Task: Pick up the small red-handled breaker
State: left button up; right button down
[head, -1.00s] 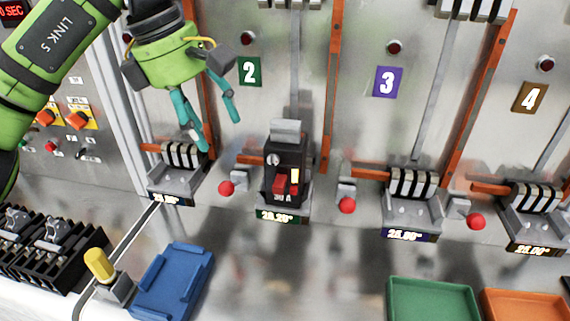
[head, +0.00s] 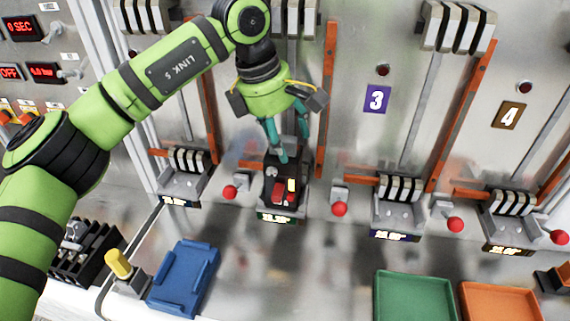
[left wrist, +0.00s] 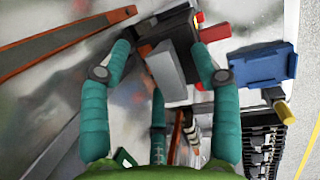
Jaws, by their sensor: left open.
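The black breaker (head: 271,188) with a small red handle (head: 279,191) sits in the cradle at station 2, upright against the metal panel. My left gripper (head: 290,147) is open just above the breaker, its teal fingers reaching down to the breaker's upper part. In the left wrist view the breaker (left wrist: 181,72) lies between and beyond the open fingers (left wrist: 162,58), with its grey top block toward me. I cannot tell whether a finger touches it. My right gripper is not in view.
Cradles with striped contacts stand on both sides, with red-knobbed levers (head: 339,209) between stations. Orange bars (head: 326,100) run up the panel. A blue tray (head: 184,280), yellow-knobbed lever (head: 118,263), green tray (head: 415,300) and orange tray (head: 500,302) are in front.

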pick_arm(q)
jog(key=shift+a+f, duration=0.2)
jog(key=shift+a, duration=0.05)
jog(key=shift+d, duration=0.15)
grip_shut()
jog(key=shift+r, duration=0.1)
